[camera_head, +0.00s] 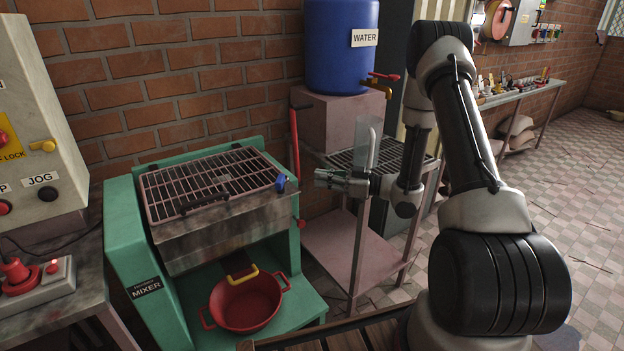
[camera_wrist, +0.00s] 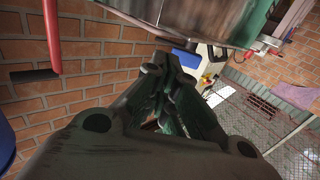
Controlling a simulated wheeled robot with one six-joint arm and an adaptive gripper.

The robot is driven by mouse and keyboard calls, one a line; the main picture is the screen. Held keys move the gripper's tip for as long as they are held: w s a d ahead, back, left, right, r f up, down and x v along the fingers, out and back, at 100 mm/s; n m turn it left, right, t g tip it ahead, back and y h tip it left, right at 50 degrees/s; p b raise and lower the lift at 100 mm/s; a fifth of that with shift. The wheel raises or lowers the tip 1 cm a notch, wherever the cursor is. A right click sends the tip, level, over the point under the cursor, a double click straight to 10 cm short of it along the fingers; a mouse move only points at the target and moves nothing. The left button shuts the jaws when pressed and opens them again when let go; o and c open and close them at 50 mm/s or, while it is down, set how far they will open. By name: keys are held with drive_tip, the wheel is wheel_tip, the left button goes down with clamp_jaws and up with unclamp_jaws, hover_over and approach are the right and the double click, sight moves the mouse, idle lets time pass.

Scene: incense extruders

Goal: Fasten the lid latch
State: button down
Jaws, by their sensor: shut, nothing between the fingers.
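The green mixer (camera_head: 122,235) has a barred grille lid (camera_head: 215,172) lying down over its steel trough (camera_head: 225,235). A small blue latch piece (camera_head: 281,183) sits at the lid's right edge; whether it is engaged I cannot tell. My gripper (camera_head: 318,177) is shut and empty, a short gap to the right of the blue piece, pointing left toward it. In the wrist view my gripper's fingers (camera_wrist: 165,70) are together, and a blue part (camera_wrist: 187,58), likely the latch, shows just beyond the tips, partly hidden by them.
A red lever (camera_head: 295,145) rises behind the mixer's right side, and a red knob (camera_head: 301,223) sits below the latch. A red basin (camera_head: 246,303) stands under the trough. A blue water tank (camera_head: 342,45) is behind, with a rack table (camera_head: 350,162) beside my gripper.

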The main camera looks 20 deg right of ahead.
drive_tip(key=shift+w+v, duration=0.2)
drive_tip(key=shift+v, duration=2.5)
drive_tip(key=shift+d, duration=0.15)
